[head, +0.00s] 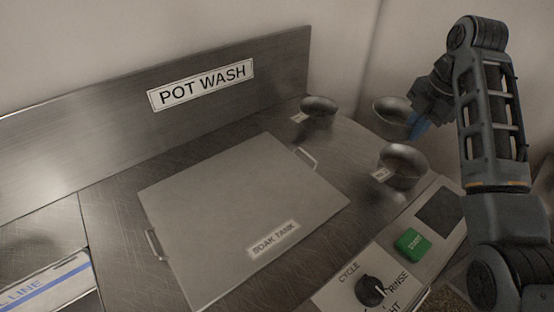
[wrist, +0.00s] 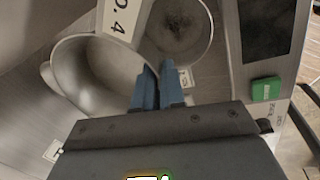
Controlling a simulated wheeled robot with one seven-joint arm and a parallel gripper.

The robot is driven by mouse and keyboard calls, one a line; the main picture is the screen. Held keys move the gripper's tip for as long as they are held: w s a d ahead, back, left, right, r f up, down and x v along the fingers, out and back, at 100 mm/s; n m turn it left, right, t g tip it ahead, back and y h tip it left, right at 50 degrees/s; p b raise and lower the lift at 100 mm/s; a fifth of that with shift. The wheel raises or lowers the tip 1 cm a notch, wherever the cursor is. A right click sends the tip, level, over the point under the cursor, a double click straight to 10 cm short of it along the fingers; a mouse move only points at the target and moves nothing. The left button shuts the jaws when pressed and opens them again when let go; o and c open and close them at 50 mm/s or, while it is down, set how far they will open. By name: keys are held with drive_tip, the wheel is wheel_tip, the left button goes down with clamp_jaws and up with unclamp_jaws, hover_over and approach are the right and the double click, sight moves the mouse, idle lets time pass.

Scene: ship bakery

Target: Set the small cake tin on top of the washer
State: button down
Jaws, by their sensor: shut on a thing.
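My gripper (head: 420,126) has its blue fingers shut on the rim of a round grey metal tin (head: 391,108). In the wrist view the fingers (wrist: 158,88) pinch the right side of this tin (wrist: 88,68), which looks empty. A large tag ending in 4 (wrist: 119,17) shows close to the camera. The held tin appears above the back right of the steel pot-wash unit; its exact height is unclear. The unit's control panel has a green START button (head: 411,243) and a CYCLE dial (head: 371,290). I cannot tell for sure which tin is the small cake tin.
A second tin (head: 404,160) with a label is near the panel, in front of the held one. A smaller tin (head: 318,106) is at the back. A flat SOAK TANK lid (head: 240,210) with two handles covers the middle. The POT WASH backsplash (head: 130,125) stands behind.

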sight(374, 111)
drive_tip(key=w+a+f+b, duration=0.3)
drive_tip(key=b, duration=0.3)
drive_tip(key=shift+w+a+f+b, duration=0.3)
drive_tip(key=shift+b, duration=0.1)
drive_tip(key=w+a+f, duration=0.1)
drive_tip(key=w+a+f+p, duration=0.1)
drive_tip(key=w+a, duration=0.1)
drive_tip(key=w+a+f, duration=0.1)
drive_tip(key=shift+w+a, duration=0.2)
drive_tip(key=shift+w, duration=0.15)
drive_tip(key=shift+a+f+p, duration=0.1)
drive_tip(key=shift+f+p, duration=0.45)
drive_tip(key=shift+f, duration=1.65)
drive_tip(key=shift+f, duration=0.15)
drive_tip(key=c, duration=1.2)
unclamp_jaws()
drive_tip(key=r, duration=0.4)
drive_tip(key=s+r+b, duration=0.1)
drive_tip(key=r, duration=0.3)
drive_tip(key=d+r, duration=0.1)
drive_tip(key=r, duration=0.3)
drive_tip(key=shift+s+r, duration=0.1)
drive_tip(key=shift+s, duration=0.3)
